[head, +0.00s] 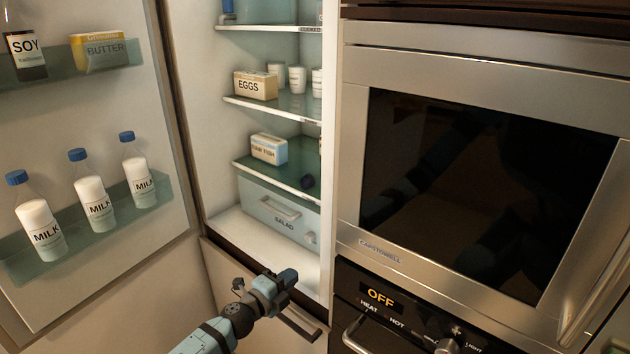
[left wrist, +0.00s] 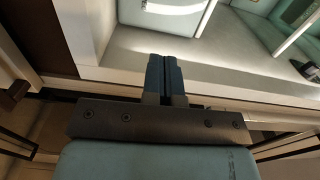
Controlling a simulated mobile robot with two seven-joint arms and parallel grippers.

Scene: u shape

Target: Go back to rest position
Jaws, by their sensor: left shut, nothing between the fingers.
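My left gripper (head: 287,279) reaches in from the bottom of the head view and is in front of the lower edge of the open fridge (head: 235,228). In the left wrist view its two blue fingers (left wrist: 164,76) are together with nothing between them. The gripper appears close to the fridge's bottom ledge, but I cannot tell whether it touches. My right gripper is in neither view.
The fridge door (head: 95,210) stands open on the left, holding milk bottles (head: 93,203). Eggs (head: 255,86) and a salad drawer (head: 281,212) are inside. A drawer handle (head: 300,324) is close below my gripper. An oven (head: 480,190) stands right.

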